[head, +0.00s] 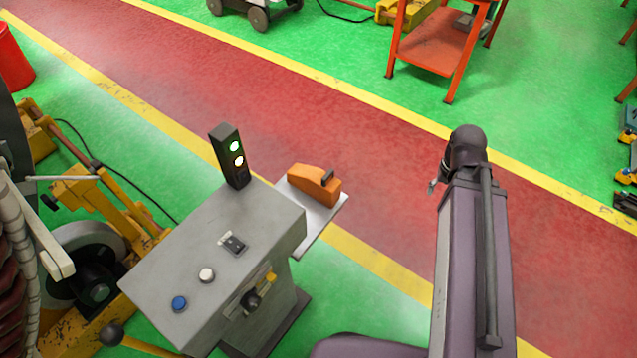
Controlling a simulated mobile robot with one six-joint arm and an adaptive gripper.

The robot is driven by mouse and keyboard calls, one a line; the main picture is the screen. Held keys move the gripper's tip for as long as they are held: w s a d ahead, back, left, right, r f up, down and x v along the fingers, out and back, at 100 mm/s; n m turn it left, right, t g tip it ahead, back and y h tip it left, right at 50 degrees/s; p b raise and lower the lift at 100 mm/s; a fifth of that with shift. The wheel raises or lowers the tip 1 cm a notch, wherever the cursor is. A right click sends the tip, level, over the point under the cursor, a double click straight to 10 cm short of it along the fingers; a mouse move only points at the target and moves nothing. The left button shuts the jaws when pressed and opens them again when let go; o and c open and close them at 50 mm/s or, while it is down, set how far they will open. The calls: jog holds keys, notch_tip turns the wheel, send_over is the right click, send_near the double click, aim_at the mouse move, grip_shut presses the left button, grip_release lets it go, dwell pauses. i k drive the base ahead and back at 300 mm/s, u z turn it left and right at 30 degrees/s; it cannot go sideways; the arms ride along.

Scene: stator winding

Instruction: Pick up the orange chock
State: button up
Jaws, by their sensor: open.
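The orange chock (314,183) rests on a small light-grey shelf (318,216) fixed to the far right side of a grey control console. It has a sloped wedge shape and a dark handle or strap at its right end. My arm rises at the right of the head view. My gripper (432,187) shows only in small part at the left of the arm's top end, open and empty. It is to the right of the chock, well apart from it. Most of the gripper is hidden behind the arm.
The grey console (215,250) carries buttons, a switch and an upright signal light (230,157) just left of the chock. Yellow machinery (95,200) stands at the left. A red-orange cart (435,50) stands at the back. The red walkway between shelf and arm is clear.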

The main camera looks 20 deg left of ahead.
aim_at(324, 186)
jog(key=z, duration=0.4)
jog(key=k, duration=1.65)
jog(key=u, duration=0.35)
jog(key=i, duration=1)
jog(key=z, duration=0.05)
